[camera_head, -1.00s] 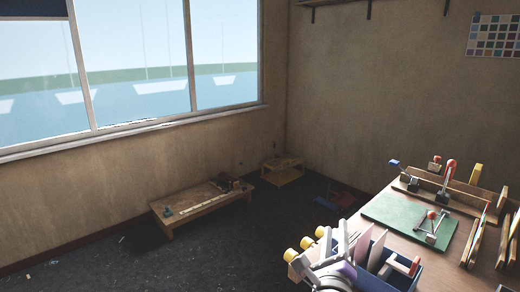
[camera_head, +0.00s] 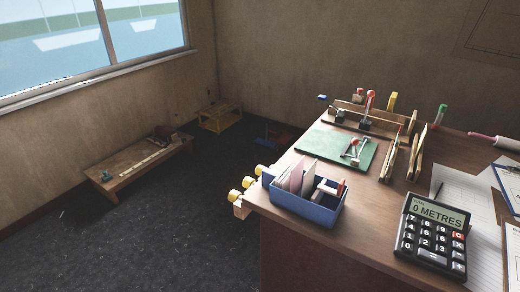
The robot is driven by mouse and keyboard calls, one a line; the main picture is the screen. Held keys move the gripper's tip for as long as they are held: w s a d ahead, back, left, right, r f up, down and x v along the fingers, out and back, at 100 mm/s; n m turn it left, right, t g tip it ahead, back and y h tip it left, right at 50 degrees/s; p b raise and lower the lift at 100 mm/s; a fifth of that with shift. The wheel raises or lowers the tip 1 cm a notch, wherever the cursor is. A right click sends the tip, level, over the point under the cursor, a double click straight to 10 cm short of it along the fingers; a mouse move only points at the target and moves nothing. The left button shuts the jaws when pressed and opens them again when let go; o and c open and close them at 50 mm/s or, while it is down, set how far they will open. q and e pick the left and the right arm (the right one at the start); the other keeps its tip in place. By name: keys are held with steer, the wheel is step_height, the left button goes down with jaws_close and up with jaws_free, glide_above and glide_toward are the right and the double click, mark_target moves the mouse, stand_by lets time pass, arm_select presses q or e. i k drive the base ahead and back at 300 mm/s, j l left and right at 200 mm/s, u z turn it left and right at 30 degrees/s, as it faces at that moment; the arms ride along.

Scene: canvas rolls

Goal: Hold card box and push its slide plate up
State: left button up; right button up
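The card box (camera_head: 318,212) is an open blue box at the near left corner of the wooden desk. Pale and pinkish cards (camera_head: 297,177) stand upright in its left part. In its right part is a light plate-like piece (camera_head: 325,188) with a red end beside it; I cannot tell for sure that this is the slide plate, and its lower part is hidden by the box wall. Neither of my grippers is in view, and nothing holds the box.
The desk (camera_head: 262,207) also bears a green mat (camera_head: 320,146) with a small metal stand, wooden racks, a calculator (camera_head: 432,235) and papers. Yellow-ended rolls (camera_head: 249,182) stick out at its left edge. A low bench (camera_head: 130,172) stands by the window; the dark floor between is clear.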

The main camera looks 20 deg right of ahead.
mark_target(317, 196)
steer(key=z, duration=1.15)
steer(key=j+z, duration=0.15)
steer(key=i+j, duration=0.05)
steer(key=j, duration=0.05)
